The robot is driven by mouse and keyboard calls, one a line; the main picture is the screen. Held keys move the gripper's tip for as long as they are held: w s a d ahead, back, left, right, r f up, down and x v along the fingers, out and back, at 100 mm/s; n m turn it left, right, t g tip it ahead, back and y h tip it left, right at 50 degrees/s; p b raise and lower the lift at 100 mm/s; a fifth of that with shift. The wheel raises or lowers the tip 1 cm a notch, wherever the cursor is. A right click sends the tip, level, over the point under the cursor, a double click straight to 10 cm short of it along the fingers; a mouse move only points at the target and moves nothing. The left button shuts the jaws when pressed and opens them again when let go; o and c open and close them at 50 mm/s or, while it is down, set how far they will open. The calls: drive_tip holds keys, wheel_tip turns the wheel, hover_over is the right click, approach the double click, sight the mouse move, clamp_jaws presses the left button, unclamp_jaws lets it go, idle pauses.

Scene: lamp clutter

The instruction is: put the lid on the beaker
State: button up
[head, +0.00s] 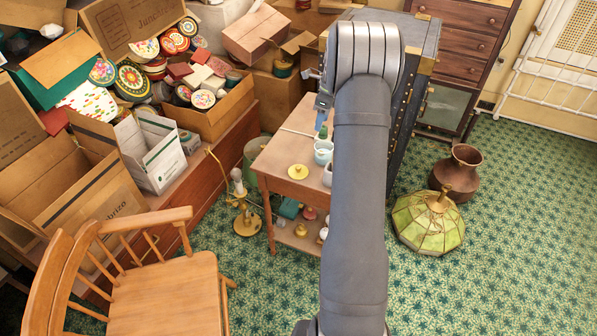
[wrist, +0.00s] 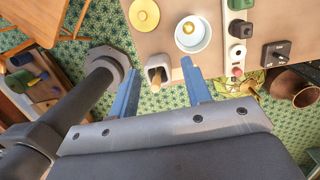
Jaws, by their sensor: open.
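A round yellow lid (head: 298,171) with a small knob lies flat on the wooden table. It also shows at the top of the wrist view (wrist: 144,15). A pale blue-white beaker (head: 323,152) stands upright near it, to its right; in the wrist view the beaker (wrist: 192,34) is seen from above, with its top uncovered and something small and yellowish inside. My gripper (wrist: 160,66) is open, its two blue fingers apart, with nothing held between them. The lid and beaker appear beyond the fingertips in the wrist view. In the head view my arm hides most of the gripper.
A pale container with a brown piece (wrist: 157,74) appears between the fingertips. A power strip (wrist: 237,35) and black adapter (wrist: 276,54) lie right of the beaker. The table edge (head: 288,188) is near the lid. A chair (head: 160,290) and lamp base (head: 245,215) stand left.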

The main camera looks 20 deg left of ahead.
drive_tip(key=s+a+f+h, duration=0.2)
drive_tip(key=s+a, duration=0.2)
drive_tip(key=a, duration=0.2)
hover_over(298, 166)
drive_tip(key=f, duration=1)
drive_tip(key=shift+s+d+f, duration=0.2)
drive_tip(key=shift+d+f, duration=0.05)
drive_tip(key=shift+f, duration=0.15)
drive_tip(key=shift+w+a+f, duration=0.1)
drive_tip(key=shift+a+f, duration=0.05)
drive_tip(key=shift+f, duration=2.95)
clamp_jaws()
